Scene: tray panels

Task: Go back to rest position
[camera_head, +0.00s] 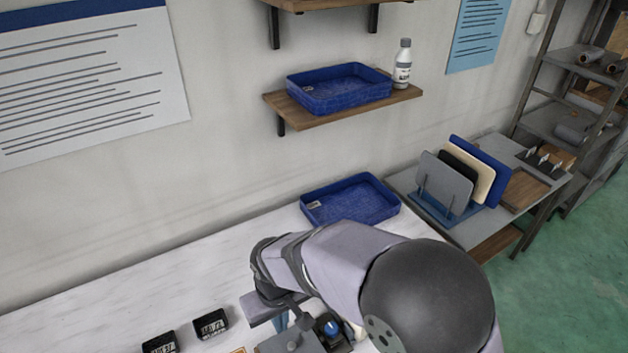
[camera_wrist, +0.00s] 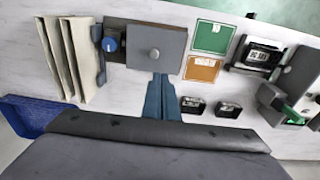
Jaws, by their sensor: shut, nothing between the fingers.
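My gripper (camera_wrist: 162,98) shows in the wrist view as two blue fingers held together with nothing between them. The fingers appear just in front of a grey box (camera_wrist: 172,42) with a round knob on the white table; I cannot tell whether they touch it. In the head view my arm covers the lower middle of the picture and mostly hides the gripper. A grey fixture with a blue knob (camera_wrist: 111,45) is left of the box in the wrist view.
A blue tray (camera_head: 317,216) lies on the table near the wall; another (camera_head: 335,96) sits on a wall shelf beside a bottle (camera_head: 402,65). Panels (camera_head: 445,185) stand in a rack at right. Green (camera_wrist: 211,37) and orange (camera_wrist: 203,69) cards and small black boxes (camera_wrist: 193,104) lie nearby.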

